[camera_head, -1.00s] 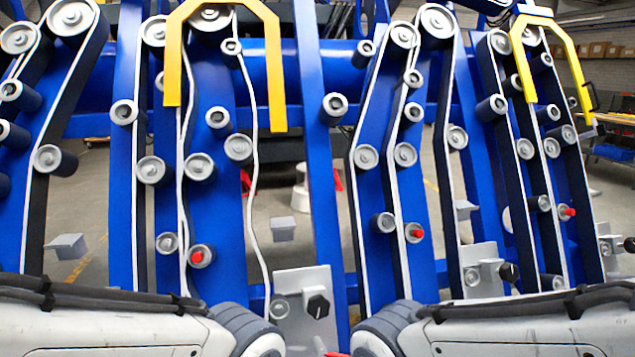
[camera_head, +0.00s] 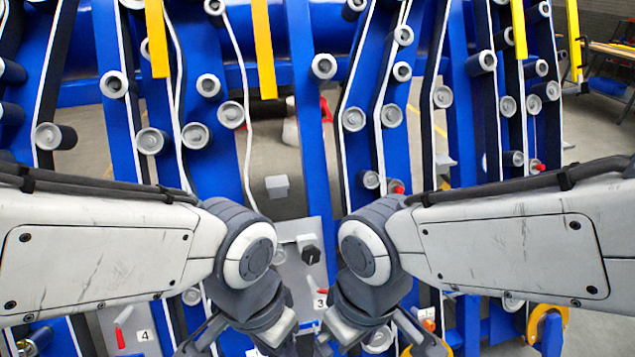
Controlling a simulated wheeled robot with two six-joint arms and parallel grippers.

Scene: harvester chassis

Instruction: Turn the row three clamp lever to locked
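The row three plate (camera_head: 287,262) is a grey panel in the middle, with a black knob and a label reading 3 (camera_head: 321,301). A small red-tipped clamp lever (camera_head: 312,285) shows on it just above the label, between my two wrists. My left gripper (camera_head: 250,336) is low in the picture, left of the lever. My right gripper (camera_head: 382,336) is low, right of the lever. Both are partly cut off by the bottom edge, and their fingertips are not clear. Neither is seen touching the lever. The lower part of the plate is partly hidden by my wrists.
Another grey plate (camera_head: 105,322) with a red lever (camera_head: 124,315) and a label 4 (camera_head: 144,337) stands at the lower left. Blue frame bars, rollers and belts fill the background. An orange ring-shaped part (camera_head: 547,318) is at the lower right.

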